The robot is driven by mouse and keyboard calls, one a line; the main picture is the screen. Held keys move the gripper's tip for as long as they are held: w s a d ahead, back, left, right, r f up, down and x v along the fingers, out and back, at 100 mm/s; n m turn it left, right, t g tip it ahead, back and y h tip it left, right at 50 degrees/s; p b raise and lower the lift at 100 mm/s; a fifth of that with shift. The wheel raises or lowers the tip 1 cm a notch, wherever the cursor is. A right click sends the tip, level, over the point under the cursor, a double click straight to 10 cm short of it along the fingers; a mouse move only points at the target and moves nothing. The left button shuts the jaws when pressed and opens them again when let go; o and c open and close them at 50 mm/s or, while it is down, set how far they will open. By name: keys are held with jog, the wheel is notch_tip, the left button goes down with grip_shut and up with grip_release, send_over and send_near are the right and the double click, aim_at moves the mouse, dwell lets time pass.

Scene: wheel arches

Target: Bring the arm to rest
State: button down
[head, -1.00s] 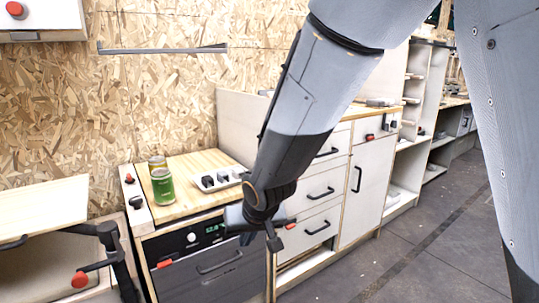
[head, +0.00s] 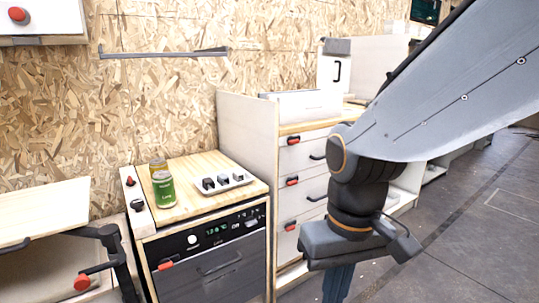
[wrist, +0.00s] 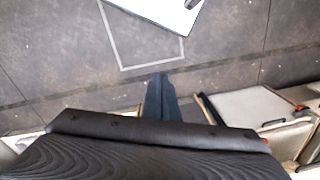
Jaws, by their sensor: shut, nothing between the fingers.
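My gripper (head: 338,284) hangs at the lower right of the head view, in front of the drawer unit and pointing down. Its fingers are together with nothing between them. In the wrist view, the shut fingers (wrist: 160,98) point over the grey floor. The upper part of my arm reaches in from the right of the head view and hides part of the drawers and the cabinets behind.
An oven (head: 215,262) is below. Drawers (head: 303,188) stand beside it. Open floor (head: 470,215) lies to the right.

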jog(key=d+r+m+p, duration=0.3)
jog(key=d+r+p, duration=0.6)
jog(key=p, duration=0.8)
jog(key=shift+r+h, duration=0.3)
jog(key=shift+r, duration=0.25)
